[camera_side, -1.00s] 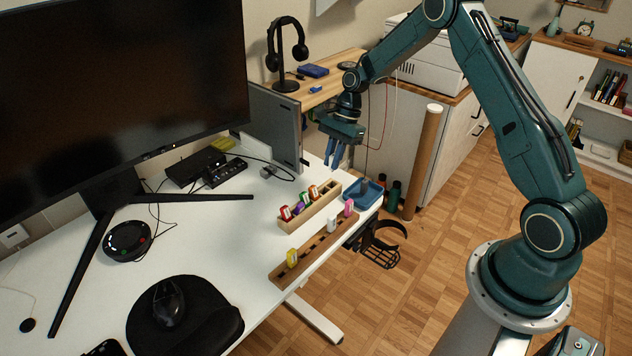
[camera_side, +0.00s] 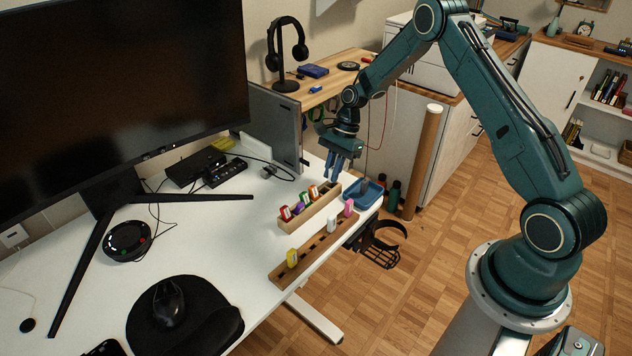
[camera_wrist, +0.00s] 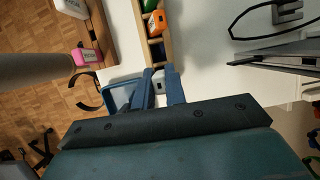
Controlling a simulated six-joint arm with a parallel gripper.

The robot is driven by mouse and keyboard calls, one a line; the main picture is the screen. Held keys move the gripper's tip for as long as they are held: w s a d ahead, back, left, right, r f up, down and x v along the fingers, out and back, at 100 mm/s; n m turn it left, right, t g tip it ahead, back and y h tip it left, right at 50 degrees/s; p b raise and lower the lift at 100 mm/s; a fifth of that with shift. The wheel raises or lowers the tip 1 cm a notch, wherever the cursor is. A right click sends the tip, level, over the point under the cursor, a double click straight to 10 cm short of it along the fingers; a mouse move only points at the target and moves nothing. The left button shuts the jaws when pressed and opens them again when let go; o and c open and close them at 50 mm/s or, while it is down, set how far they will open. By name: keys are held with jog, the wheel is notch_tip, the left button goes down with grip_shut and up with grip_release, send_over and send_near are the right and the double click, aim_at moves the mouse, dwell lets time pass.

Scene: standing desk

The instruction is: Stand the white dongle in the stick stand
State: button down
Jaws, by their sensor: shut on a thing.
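My gripper (camera_side: 337,172) is shut on a small white dongle; the wrist view shows the dongle's end with a dark slot (camera_wrist: 158,84) between the blue fingers (camera_wrist: 160,92). In the side view the fingers largely hide it. The gripper is above the far end of the desk, beside the blue tray. The dark brown slotted stand (camera_side: 317,248) lies along the desk's right edge. A yellow stick (camera_side: 292,258), another white stick (camera_side: 332,224) and a pink stick (camera_side: 349,207) stand upright in it, with bare stretches between yellow and white.
A pale wooden box (camera_side: 311,213) with several coloured sticks lies beside the stand, close to the gripper. The blue tray (camera_side: 371,193) is at the desk's corner. A grey panel (camera_side: 276,125) stands behind.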

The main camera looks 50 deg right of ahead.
jog(key=shift+f, duration=1.35)
jog(key=shift+s+f, duration=0.1)
jog(key=c, duration=1.5)
grip_release()
jog(key=shift+o, duration=0.7)
jog(key=shift+d+r, duration=0.25)
jog(key=shift+r, duration=0.35)
jog(key=v, duration=1.3)
jog(key=shift+r, duration=0.2)
jog(key=shift+a+r, duration=0.1)
